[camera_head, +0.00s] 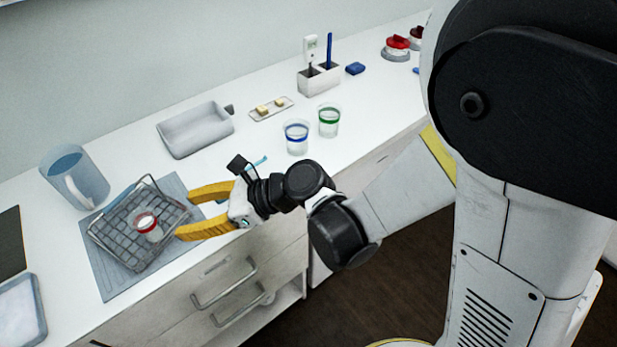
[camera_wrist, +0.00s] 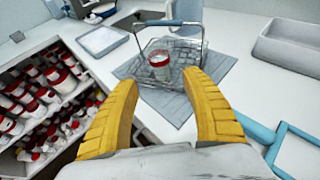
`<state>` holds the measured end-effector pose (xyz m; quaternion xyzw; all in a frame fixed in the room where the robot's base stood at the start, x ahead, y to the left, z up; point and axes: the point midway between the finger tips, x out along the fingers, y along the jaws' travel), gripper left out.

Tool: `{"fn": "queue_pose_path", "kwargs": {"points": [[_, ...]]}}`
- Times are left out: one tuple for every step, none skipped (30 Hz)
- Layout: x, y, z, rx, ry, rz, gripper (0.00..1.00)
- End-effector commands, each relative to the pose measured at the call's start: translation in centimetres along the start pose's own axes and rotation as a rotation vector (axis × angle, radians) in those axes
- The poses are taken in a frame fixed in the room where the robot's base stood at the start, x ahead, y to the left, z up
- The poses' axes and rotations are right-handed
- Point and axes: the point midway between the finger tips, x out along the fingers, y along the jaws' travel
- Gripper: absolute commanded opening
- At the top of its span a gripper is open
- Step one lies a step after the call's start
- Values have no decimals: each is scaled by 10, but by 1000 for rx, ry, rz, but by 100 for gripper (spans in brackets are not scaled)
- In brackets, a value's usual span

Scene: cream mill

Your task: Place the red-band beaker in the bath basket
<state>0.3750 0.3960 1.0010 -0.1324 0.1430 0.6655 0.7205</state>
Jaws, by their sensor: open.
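The red-band beaker (camera_head: 147,226) is a clear cup with a red ring near its rim. My gripper (camera_head: 184,213) has yellow fingers spread open and empty, at the right edge of the basket. The beaker lies beyond the open fingertips (camera_wrist: 165,84), apart from them.
A clear jug (camera_head: 86,180) stands behind the basket. A grey tray (camera_head: 195,130), a blue-band beaker (camera_head: 296,138) and a green-band beaker (camera_head: 329,121) stand further right. A shelf of red-capped bottles (camera_wrist: 40,100) shows left in the wrist view.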

Motion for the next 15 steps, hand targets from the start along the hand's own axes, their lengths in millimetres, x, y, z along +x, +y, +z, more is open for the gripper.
{"fn": "queue_pose_path", "kwargs": {"points": [[-1,-1,0,-8,4,-4,56],[-4,-2,0,-22,10,-9,56],[-8,-6,-1,-54,25,-21,56],[-14,-9,-1,-89,41,-34,56],[-21,-13,-2,-135,63,-49,56],[-34,-20,-5,-213,103,-73,56],[-45,-26,-7,-284,140,-91,56],[-59,-32,-10,-362,185,-110,56],[-79,-39,-14,-476,253,-131,56],[-95,-44,-18,-564,310,-142,56],[-113,-49,-22,-655,370,-149,56],[-136,-54,-28,-773,453,-149,56],[-154,-56,-33,-860,516,-142,56],[-172,-57,-38,-944,582,-130,56],[-197,-58,-44,-1055,670,-106,56]]}}
